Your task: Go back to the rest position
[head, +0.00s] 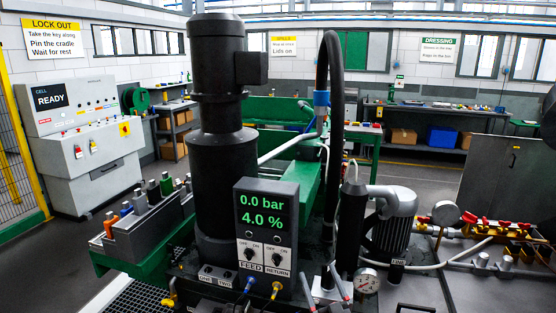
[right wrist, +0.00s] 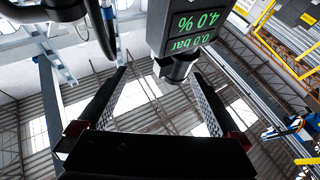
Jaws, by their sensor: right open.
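My right gripper (right wrist: 158,74) is open in the right wrist view. Its two black fingers with grey ribbed pads stand apart, with nothing held between them. In the head view the display box (head: 266,215) reads 0.0 bar and 4.0 %, above FEED and RETURN knobs. My left gripper is not in view.
A tall black motor column (head: 221,130) stands beside the display box. A thick black hose (head: 333,130) arches to its right. A grey pump motor (head: 393,222) and pressure gauge (head: 367,280) stand farther right. A tool rack (head: 145,225) is at left, a white control cabinet (head: 88,150) behind.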

